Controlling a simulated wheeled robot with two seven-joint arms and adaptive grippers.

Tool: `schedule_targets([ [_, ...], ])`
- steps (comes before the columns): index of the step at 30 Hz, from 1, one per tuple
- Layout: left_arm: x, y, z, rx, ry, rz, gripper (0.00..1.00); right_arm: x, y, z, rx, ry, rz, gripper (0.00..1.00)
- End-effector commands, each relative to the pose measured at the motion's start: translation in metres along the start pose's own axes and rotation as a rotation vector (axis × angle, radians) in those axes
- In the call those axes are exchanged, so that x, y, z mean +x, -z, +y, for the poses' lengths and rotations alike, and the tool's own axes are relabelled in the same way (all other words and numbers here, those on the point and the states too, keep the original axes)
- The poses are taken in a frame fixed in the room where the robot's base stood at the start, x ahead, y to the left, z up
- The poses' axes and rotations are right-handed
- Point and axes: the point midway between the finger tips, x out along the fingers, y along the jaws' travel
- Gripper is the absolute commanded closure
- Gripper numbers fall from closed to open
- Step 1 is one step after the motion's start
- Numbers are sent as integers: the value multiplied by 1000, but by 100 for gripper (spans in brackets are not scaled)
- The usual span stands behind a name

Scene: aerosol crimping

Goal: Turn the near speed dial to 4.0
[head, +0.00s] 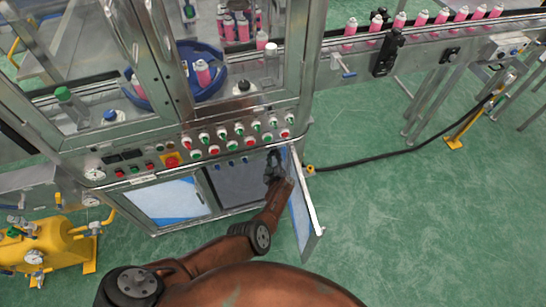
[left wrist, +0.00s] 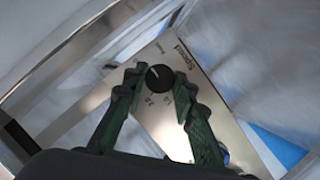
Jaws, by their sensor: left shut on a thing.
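The speed dial (left wrist: 159,77) is a round black knob with a pale pointer mark. It sits on a metal plate (left wrist: 170,125) printed "Speed", with small scale numbers that are hard to read. My left gripper (left wrist: 160,82) has its dark green fingers shut on the dial, one on each side. In the head view my left gripper (head: 273,165) reaches into the open lower cabinet (head: 235,184) at its right end. The dial is hidden there. My right gripper is in neither view.
The open cabinet door (head: 303,205) stands just right of my left arm. Above are rows of red and green buttons (head: 240,130). A black cable (head: 380,158) runs right across the green floor (head: 400,230), which is largely clear. A yellow tank (head: 45,245) stands at the left.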

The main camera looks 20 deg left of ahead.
Motion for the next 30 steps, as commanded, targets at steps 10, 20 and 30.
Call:
schedule_targets([
  [10, 0, -1, -2, 3, 3, -1, 74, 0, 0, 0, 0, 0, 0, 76],
  [20, 0, 0, -1, 2, 1, 0, 57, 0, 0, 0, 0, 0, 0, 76],
  [30, 0, 0, 0, 2, 0, 0, 57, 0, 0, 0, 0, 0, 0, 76],
])
